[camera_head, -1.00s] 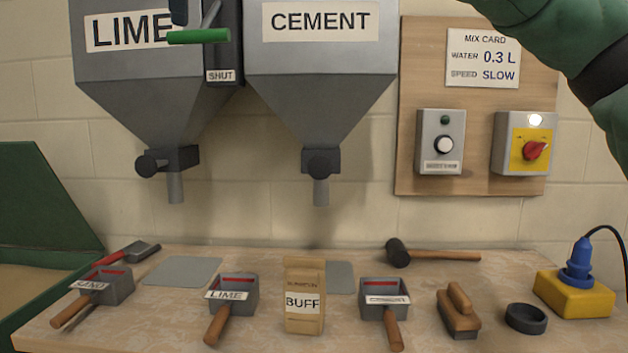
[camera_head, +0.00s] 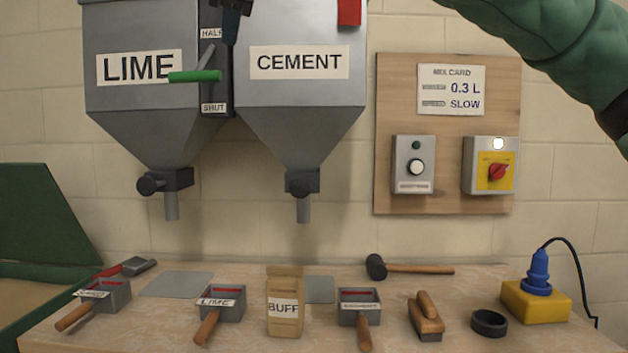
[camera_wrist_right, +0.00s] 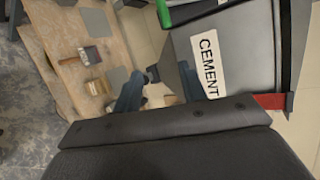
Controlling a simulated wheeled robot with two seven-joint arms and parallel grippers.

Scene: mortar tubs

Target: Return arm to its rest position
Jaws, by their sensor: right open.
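My right gripper (camera_head: 234,22) shows at the top edge of the head view, in front of the hoppers' upper part and above the green-handled lever (camera_head: 195,76). Its arm comes in from the upper right, and its middle part is out of the picture. In the right wrist view its two blue-grey fingers (camera_wrist_right: 160,88) stand apart with nothing held between them. The lever is apart from the fingers, its handle roughly level, between the HALF and SHUT labels. My left gripper is not in view.
The lime hopper (camera_head: 140,110) and cement hopper (camera_head: 300,95) hang close to the gripper. A red part (camera_head: 349,12) sits on the cement hopper. A switch board (camera_head: 445,120) is on the wall right. Scoops, a BUFF bag (camera_head: 285,300) and tools stand on the bench below.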

